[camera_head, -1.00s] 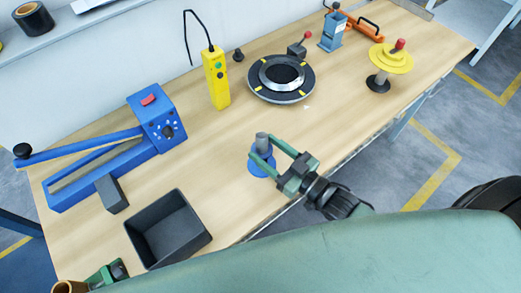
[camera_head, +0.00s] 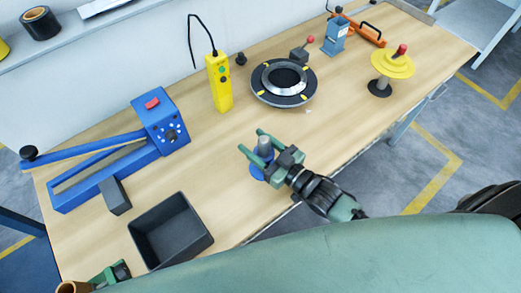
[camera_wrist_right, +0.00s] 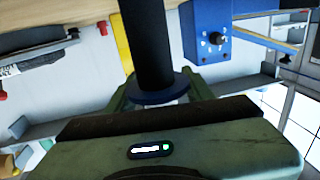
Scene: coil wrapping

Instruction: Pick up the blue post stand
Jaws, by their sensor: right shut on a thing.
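The blue post stand (camera_head: 258,172) has a round blue base and a grey post, near the table's front edge. My right gripper (camera_head: 252,140) is shut on it, with its green fingers on either side of the post. The fingers and wrist hide much of the base. In the right wrist view a dark post and a dark blue disc (camera_wrist_right: 160,88) show close up in front of the gripper body. I cannot tell whether the base is clear of the table.
A black open bin (camera_head: 170,230) and a blue lever machine (camera_head: 160,120) stand left on the table. A yellow pendant (camera_head: 218,85), a round black turntable (camera_head: 284,82) and a yellow spool (camera_head: 393,65) stand further back. The wood around the stand is clear.

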